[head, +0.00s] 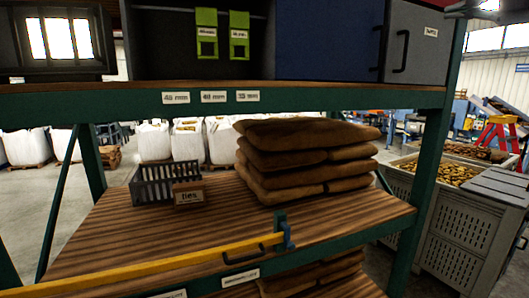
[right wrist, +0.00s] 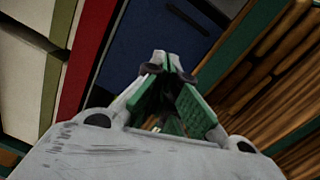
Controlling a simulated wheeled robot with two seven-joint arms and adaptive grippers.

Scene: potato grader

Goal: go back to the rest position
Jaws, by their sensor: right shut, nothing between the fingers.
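My right gripper (right wrist: 167,68) shows in the right wrist view with its green-padded fingers together at the tips and nothing between them. Behind it in that view are a dark blue panel (right wrist: 150,40), a red strip and a wooden slatted surface. In the head view only a small grey part of my right gripper (head: 466,8) shows at the top right edge, beside the rack's upper right post. It looks clear of the shelf items. My left gripper is not in the head view.
A green-framed rack stands in front, with a wooden shelf (head: 100,240) holding stacked brown sacks (head: 300,160), a grey crate (head: 165,183) and a "ties" box (head: 188,193). A yellow bar (head: 170,265) crosses its front. Grey bins (head: 455,235) of potatoes stand at right.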

